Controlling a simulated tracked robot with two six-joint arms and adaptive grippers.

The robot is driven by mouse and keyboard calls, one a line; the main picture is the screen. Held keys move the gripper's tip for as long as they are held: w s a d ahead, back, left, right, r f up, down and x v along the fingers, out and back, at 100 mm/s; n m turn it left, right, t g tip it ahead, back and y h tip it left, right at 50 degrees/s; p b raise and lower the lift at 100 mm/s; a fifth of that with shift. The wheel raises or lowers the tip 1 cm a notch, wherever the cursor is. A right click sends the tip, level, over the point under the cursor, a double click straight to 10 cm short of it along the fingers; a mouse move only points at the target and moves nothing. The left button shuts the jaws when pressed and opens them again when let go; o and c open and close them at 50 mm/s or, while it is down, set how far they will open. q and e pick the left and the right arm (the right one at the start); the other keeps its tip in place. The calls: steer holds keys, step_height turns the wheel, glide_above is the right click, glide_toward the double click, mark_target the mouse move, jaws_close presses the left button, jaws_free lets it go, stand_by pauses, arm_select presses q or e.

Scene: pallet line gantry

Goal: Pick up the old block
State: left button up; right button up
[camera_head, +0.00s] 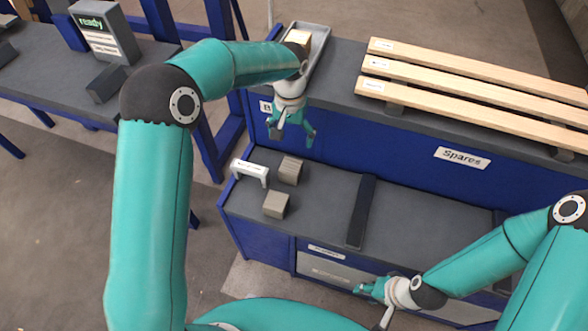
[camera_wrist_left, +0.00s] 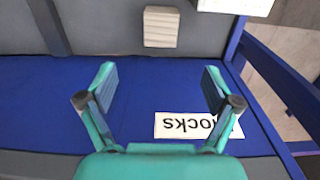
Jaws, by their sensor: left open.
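Two grey-brown blocks lie on the lower grey shelf: a grained block (camera_head: 289,170) beside a white bracket, and a front block (camera_head: 276,204) nearer to me. Both look dull beside the pale block (camera_head: 298,38) in the tray above. Which one is called old is not marked. My left gripper (camera_head: 292,137) is open and empty, before the blue panel and above the shelf. In the left wrist view, the grained block (camera_wrist_left: 160,26) lies beyond the spread fingertips (camera_wrist_left: 159,72), not between them. My right gripper (camera_head: 369,287) is low at the front drawer; its finger gap is unclear.
The white bracket (camera_head: 249,172) stands left of the blocks. A dark bar (camera_head: 361,212) crosses the shelf to their right. The grey tray (camera_head: 319,48) and wooden slats (camera_head: 470,92) sit on the upper top. The shelf between blocks and bar is clear.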

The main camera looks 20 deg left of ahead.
mark_target(291, 165)
arm_select(q)
step_height(291, 165, down, 16)
steer(key=shift+a+f+b, duration=0.1)
steer(key=shift+b, duration=0.45)
steer(key=c, duration=1.3)
steer(key=shift+r, duration=0.25)
